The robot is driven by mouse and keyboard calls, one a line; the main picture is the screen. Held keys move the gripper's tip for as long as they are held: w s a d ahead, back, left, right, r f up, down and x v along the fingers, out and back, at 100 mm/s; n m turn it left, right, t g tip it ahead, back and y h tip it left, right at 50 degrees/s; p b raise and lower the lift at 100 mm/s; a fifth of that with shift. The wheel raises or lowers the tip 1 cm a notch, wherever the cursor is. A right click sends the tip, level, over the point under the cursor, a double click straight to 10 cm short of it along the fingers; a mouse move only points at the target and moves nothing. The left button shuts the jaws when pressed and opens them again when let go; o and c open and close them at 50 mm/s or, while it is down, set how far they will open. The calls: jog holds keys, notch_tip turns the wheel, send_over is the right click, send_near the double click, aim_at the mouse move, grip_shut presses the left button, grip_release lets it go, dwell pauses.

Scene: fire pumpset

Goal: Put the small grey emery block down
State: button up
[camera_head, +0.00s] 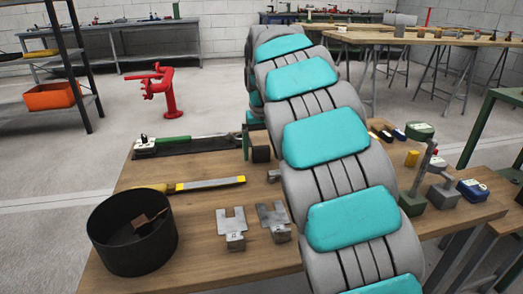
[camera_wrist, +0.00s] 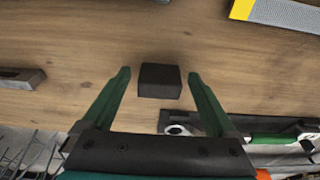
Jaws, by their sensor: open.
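The small grey emery block (camera_wrist: 159,80) shows as a dark, squarish block on the wooden table, between the fingertips of my gripper (camera_wrist: 158,73) in the wrist view. My gripper is open, with a green finger on each side of the block and a visible gap to both. The block appears to rest on the wood. In the head view, a dark block (camera_head: 261,154) stands beside a green finger, left of my arm. My arm hides the area to its right.
A yellow-ended file (camera_head: 210,184) lies nearby. A green-handled tool (camera_head: 174,141) lies on a black strip (camera_head: 190,148) behind. A round black bin (camera_head: 133,240) and two metal fixtures (camera_head: 232,228) stand at the front. A grey bar (camera_wrist: 20,79) lies left in the wrist view.

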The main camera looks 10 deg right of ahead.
notch_tip(320, 180, up, 12)
jog(key=s, duration=0.1)
jog(key=shift+s+p, duration=0.4)
jog(key=shift+p, duration=0.05)
jog(key=shift+s, duration=0.1)
dwell(0.5)
